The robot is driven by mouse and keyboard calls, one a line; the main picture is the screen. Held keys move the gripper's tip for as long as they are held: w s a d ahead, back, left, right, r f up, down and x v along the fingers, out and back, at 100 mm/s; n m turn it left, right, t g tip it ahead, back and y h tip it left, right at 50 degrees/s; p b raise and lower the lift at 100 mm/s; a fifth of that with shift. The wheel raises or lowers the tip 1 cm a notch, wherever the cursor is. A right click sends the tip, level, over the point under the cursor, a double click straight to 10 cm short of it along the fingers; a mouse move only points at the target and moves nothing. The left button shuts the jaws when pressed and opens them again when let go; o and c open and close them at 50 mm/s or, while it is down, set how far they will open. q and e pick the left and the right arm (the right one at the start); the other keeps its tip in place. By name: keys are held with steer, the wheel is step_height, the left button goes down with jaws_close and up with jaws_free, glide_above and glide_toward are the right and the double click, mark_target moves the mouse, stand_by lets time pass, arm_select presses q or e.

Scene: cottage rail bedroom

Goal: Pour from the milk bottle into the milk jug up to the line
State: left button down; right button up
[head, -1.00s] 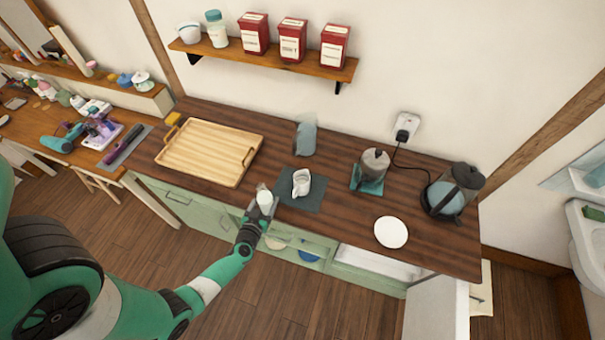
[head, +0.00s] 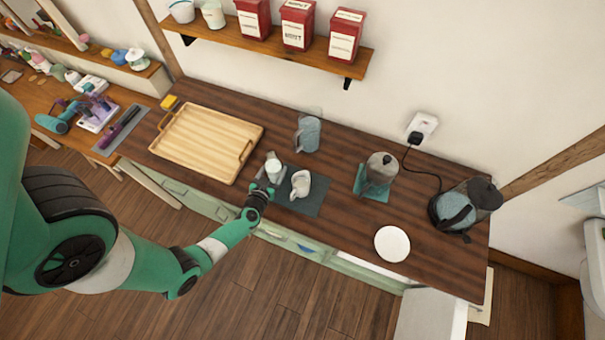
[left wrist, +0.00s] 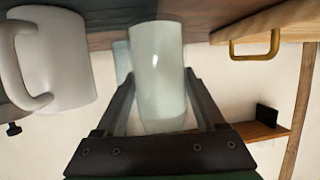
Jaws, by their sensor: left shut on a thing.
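The milk bottle (head: 273,166), pale and slim, is held by my left gripper (head: 266,184) beside the left edge of the dark mat. It looks about upright in the head view. In the left wrist view, the bottle (left wrist: 158,70) sits between both fingers. The white milk jug (head: 300,184) stands on the dark mat (head: 314,206), just right of the bottle and apart from it. The milk level and line in the jug cannot be made out. My right gripper is not in view.
A wooden tray (head: 185,160) lies to the left on the counter. A glass pitcher (head: 308,134) stands behind the mat. To the right are a metal pot (head: 382,168) on a teal mat, a white plate (head: 392,243) and a kettle (head: 468,204). A shelf (head: 290,52) hangs above.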

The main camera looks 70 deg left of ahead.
arm_select(q)
steer(key=shift+d+r+m, duration=0.1)
steer(key=shift+r+m, duration=0.05)
steer(key=shift+m, duration=0.15)
